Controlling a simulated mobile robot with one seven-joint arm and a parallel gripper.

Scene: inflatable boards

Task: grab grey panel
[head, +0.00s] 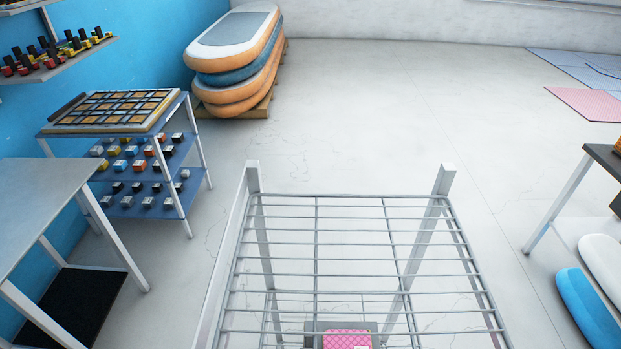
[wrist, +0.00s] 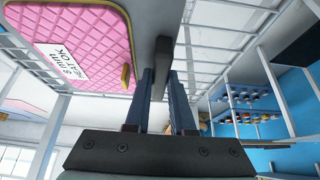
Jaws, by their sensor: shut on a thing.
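A grey panel (wrist: 158,18) shows at the top middle of the wrist view, beside a pink quilted piece (wrist: 80,40) with a white printed label. My gripper (wrist: 165,80) is shut on the panel's dark edge, which lies between its two fingers. In the head view, a small part of the grey panel (head: 312,334) shows at the bottom edge, around the pink piece (head: 347,340). The rest of the panel is cut off there, and my gripper is out of that view.
A wire rack (head: 340,232) with white posts fills the lower middle. A blue shelf unit (head: 130,150) and a grey table (head: 40,205) stand left. Stacked inflatable boards (head: 235,60) stand behind. Blue and white boards lie at right. The floor beyond the rack is clear.

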